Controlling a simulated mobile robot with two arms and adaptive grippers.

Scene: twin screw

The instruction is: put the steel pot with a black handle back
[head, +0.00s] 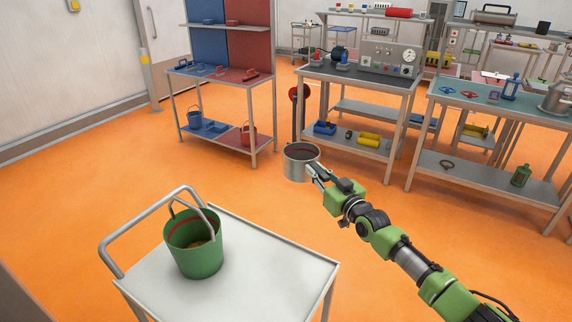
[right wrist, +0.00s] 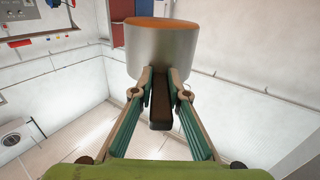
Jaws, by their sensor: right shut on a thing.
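The steel pot (head: 300,166) with a dark inside is held up in the air in front of the middle workbench in the head view. It also shows in the right wrist view (right wrist: 165,52). My right gripper (head: 315,172) is shut on its black handle (right wrist: 160,108), which lies between the two fingers in the wrist view. The pot looks about upright in the head view. The gripper covers most of the handle there. My left gripper is not in view.
A white cart (head: 255,258) with a green bucket (head: 194,250) stands in front at left. Behind are a blue-and-red shelf bench (head: 240,148), a middle bench with a gauge panel (head: 390,60), and a right bench (head: 478,180). Orange floor between them is clear.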

